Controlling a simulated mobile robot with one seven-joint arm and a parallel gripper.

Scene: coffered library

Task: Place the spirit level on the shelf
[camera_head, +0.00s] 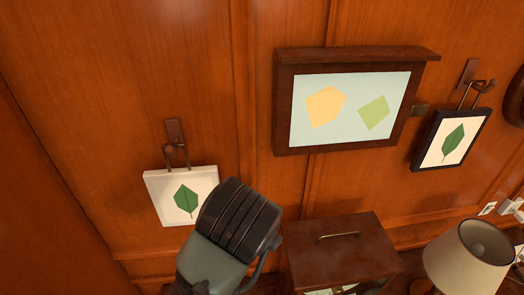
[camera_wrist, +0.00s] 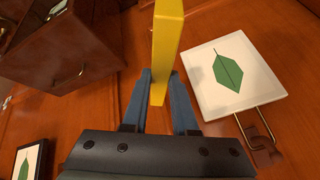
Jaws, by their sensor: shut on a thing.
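A yellow bar, the spirit level (camera_wrist: 166,40), is held between the blue fingers of my gripper (camera_wrist: 159,82) in the wrist view. In the head view my arm covers the gripper, and the level does not show. A dark wooden ledge (camera_head: 358,53) juts out along the top of a wall frame around a pale blue picture. It is the most shelf-like thing in view, and its top looks bare. I cannot tell whether it is the shelf.
A white-framed leaf picture (camera_head: 160,183) hangs beside my arm and shows close to the right finger in the wrist view (camera_wrist: 205,88). A black-framed leaf picture (camera_head: 418,150) hangs at right. A brown box (camera_head: 305,250) with a handle and a lamp (camera_head: 465,262) stand below.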

